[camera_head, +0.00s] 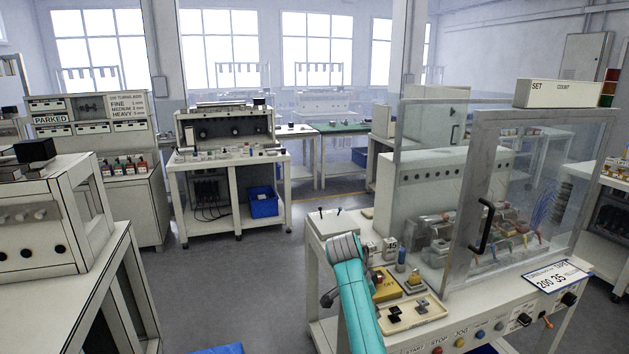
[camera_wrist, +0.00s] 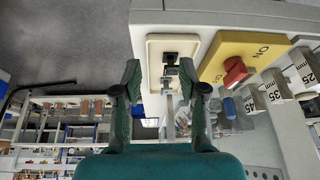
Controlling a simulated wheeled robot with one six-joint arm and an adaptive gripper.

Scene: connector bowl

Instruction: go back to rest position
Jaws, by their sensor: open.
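My gripper (camera_wrist: 160,78) shows in the wrist view as two dark green fingers standing wide apart, open with nothing between the tips. Past the fingertips is a cream tray (camera_wrist: 155,47) with dark connector pieces on it. In the head view, my teal arm reaches over the front left of the guarded bench (camera_head: 330,226), and my fingers cannot be made out there. The same tray (camera_head: 436,307) lies just right of my arm, with small black pieces on it.
A yellow block (camera_wrist: 232,52) with a red knob (camera_wrist: 235,72) sits beside the tray. Several numbered blocks (camera_wrist: 275,92) stand near it. A clear guard with a black handle (camera_head: 484,226) rises to the right of my arm. Open grey floor (camera_head: 235,275) lies to the left.

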